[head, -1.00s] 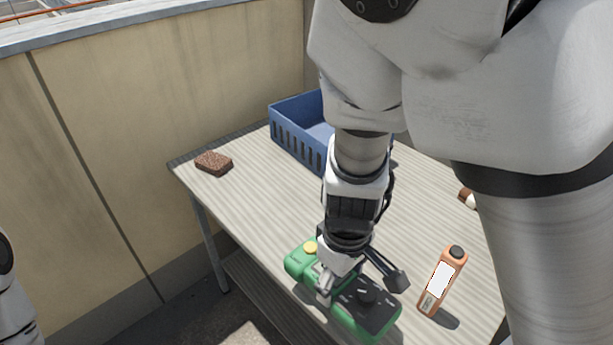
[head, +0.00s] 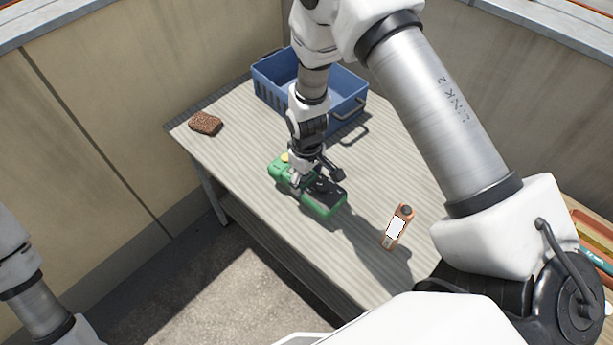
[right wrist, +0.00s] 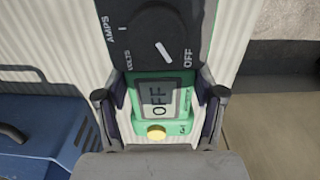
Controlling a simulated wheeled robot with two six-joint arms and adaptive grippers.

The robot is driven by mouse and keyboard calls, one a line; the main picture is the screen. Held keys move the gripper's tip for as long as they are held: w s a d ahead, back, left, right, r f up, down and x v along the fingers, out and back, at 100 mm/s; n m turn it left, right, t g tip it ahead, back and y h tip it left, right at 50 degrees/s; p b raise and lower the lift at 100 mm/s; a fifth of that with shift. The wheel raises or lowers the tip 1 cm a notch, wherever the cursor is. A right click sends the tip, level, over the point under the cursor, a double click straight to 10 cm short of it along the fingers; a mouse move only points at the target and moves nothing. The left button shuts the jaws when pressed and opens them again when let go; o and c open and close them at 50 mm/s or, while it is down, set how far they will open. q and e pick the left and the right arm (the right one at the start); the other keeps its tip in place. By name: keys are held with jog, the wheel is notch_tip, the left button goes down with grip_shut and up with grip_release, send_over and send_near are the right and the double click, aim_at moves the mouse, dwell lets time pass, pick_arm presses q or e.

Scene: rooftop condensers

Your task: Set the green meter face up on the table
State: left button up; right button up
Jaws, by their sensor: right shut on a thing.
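The green meter (head: 322,204) is at the table (head: 235,160), near its front edge, in the head view. Its dark dial face points up. I cannot tell whether the meter's underside touches the tabletop. My left gripper is out of view; only part of my left arm shows at the left edge.
A blue crate (head: 275,98) stands at the table's back. A brown sponge-like block (head: 206,123) lies at the left end. Bare tabletop lies between the block and the meter.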

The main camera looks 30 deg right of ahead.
aim_at(306, 185)
jog(key=shift+w+f+b, duration=0.25)
jog(key=shift+f+b, duration=0.1)
jog(key=shift+f, duration=0.2)
notch_tip(306, 185, down, 3)
jog(key=b, duration=0.2)
jog(key=shift+b, duration=0.4)
jog(key=shift+r, duration=0.2)
jog(key=shift+f, duration=0.1)
jog(key=o, duration=1.7)
notch_tip(306, 185, up, 12)
jog(key=shift+r, duration=0.15)
